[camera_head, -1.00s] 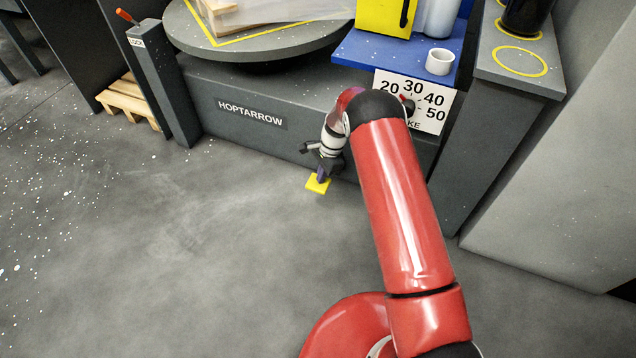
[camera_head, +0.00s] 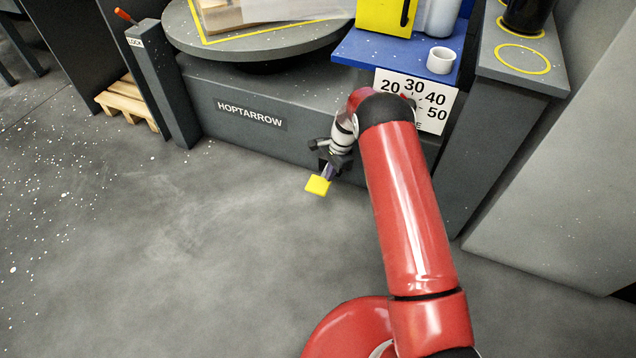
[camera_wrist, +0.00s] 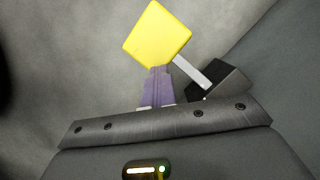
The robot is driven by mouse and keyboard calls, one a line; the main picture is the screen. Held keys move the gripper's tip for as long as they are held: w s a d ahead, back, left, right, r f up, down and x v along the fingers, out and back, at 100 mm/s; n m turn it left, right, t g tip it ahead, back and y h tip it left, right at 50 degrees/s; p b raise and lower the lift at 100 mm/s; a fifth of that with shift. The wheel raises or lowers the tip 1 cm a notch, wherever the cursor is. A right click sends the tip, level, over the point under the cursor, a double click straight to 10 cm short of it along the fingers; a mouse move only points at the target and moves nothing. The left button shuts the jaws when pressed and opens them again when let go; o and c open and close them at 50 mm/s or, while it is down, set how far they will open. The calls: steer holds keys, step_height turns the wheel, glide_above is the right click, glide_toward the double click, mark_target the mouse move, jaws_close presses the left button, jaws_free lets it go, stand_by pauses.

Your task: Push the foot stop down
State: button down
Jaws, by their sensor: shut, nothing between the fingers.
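The foot stop is a yellow square pedal (camera_head: 317,185) low at the base of the grey turntable cabinet, just above the floor. In the wrist view the yellow pedal (camera_wrist: 157,34) sits on a grey metal arm that runs to a dark block (camera_wrist: 225,80) by the cabinet. My gripper (camera_head: 328,171) is shut and empty, its purple fingers beside the pedal's cabinet-side edge. In the wrist view the shut fingertips (camera_wrist: 158,70) reach the pedal's lower edge; I cannot tell whether they touch it.
The grey cabinet (camera_head: 290,146) marked HOPTARROW stands close behind the gripper, under the round turntable (camera_head: 260,48). A lever post (camera_head: 165,85) marked LOCK and a wooden pallet (camera_head: 125,100) are at left. A dial sign (camera_head: 436,120) is at right. The floor in front is clear.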

steer(key=p+v, duration=0.1)
steer(key=v, duration=0.6)
steer(key=shift+r, duration=0.2)
stand_by(0.5)
